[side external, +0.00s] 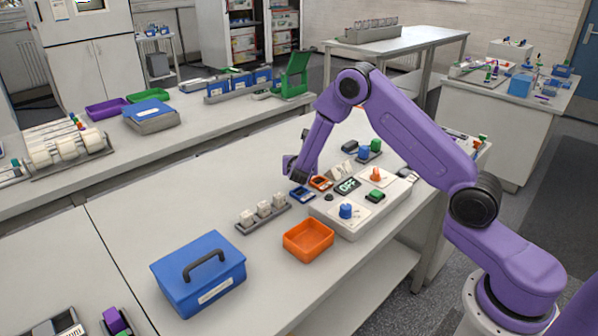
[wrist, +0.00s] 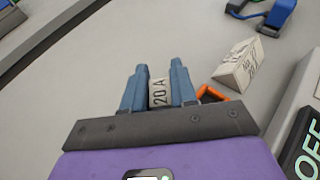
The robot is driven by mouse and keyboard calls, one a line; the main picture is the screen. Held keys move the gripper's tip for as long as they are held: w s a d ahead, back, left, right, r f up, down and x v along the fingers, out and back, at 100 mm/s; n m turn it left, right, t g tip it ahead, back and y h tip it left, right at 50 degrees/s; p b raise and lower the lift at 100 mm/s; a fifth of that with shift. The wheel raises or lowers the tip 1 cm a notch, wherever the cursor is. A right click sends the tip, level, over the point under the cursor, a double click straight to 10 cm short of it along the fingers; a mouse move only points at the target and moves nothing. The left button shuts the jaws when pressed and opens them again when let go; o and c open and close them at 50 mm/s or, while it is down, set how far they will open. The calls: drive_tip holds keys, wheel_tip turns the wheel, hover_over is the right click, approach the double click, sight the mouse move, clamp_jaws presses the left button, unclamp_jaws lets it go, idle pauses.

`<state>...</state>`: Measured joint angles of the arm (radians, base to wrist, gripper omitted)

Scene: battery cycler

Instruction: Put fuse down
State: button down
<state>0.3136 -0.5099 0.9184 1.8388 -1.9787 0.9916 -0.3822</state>
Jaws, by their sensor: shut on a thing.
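My gripper (wrist: 155,75) is shut on a white fuse (wrist: 158,93) marked "20 A", which sits between its two blue-grey fingers in the wrist view. In the side view my gripper (side external: 294,168) is low over the bench, at the far-left side of the battery cycler (side external: 350,218). The held fuse cannot be made out there. Whether it touches the bench is unclear. Another white block with print (wrist: 240,65) lies to the right of the fingers in the wrist view. An orange edge (wrist: 212,93) shows beside the right finger.
A blue frame (side external: 302,193) and an orange frame (side external: 320,183) lie near my gripper. A rail with white blocks (side external: 247,219), an orange tray (side external: 308,240) and a blue toolbox (side external: 187,278) stand nearer the camera. Bare bench (side external: 215,190) lies to the left.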

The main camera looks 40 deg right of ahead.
drive_tip(key=shift+w+f, duration=0.2)
drive_tip(key=shift+f, duration=0.05)
drive_tip(key=shift+w+f, duration=0.15)
drive_tip(key=shift+f, duration=1.5)
drive_tip(key=shift+f, duration=0.1)
drive_tip(key=c, duration=0.9)
unclamp_jaws()
